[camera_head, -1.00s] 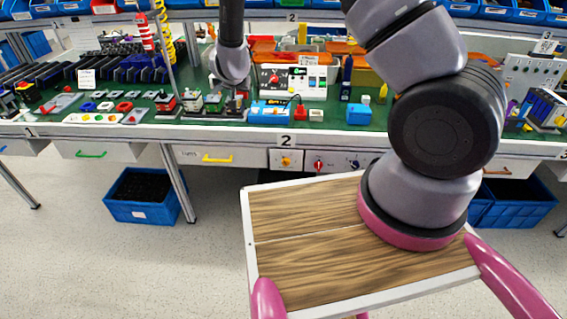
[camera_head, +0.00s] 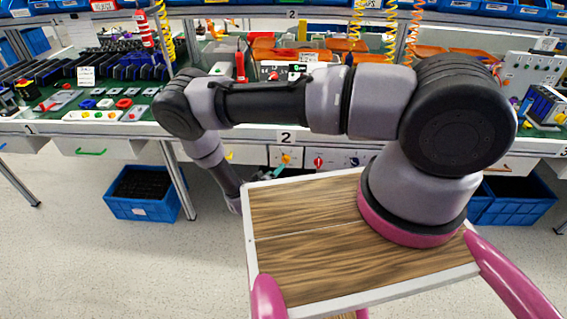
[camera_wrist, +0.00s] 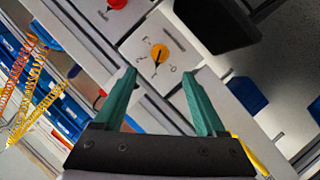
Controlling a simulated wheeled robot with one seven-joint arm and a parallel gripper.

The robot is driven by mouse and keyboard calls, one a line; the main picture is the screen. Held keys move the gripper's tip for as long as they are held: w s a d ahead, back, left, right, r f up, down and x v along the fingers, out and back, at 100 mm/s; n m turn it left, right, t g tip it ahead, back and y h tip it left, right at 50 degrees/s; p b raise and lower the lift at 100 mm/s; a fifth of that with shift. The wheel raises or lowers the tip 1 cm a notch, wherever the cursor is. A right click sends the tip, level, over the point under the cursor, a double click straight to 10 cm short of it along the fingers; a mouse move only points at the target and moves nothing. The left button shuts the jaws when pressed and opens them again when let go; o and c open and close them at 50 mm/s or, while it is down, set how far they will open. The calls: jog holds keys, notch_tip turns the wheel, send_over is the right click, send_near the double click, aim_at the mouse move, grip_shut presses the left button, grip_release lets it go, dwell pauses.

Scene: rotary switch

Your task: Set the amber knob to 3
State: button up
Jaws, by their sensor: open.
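The amber knob (camera_head: 286,157) sits on a small white panel under the bench edge, below the "2" label. In the wrist view the knob (camera_wrist: 159,55) is a round amber disc with a dark pointer mark and small characters around it, too small to read surely. My gripper (camera_wrist: 158,75) is open, with its two teal fingers apart and nothing between them. The knob appears between and beyond the fingertips, apart from them. In the head view my gripper (camera_head: 276,173) is partly hidden and sits just below and left of the knob.
A red knob (camera_head: 319,163) is on the panel to the right, and it also shows in the wrist view (camera_wrist: 117,4). A yellow drawer handle (camera_wrist: 250,152) is near the right finger. A blue crate (camera_head: 146,194) stands on the floor below the bench.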

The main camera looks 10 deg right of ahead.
aim_at(285, 160)
jog(key=x, duration=0.9)
jog(key=shift+w+d, duration=0.2)
jog(key=shift+w, duration=0.05)
grip_shut()
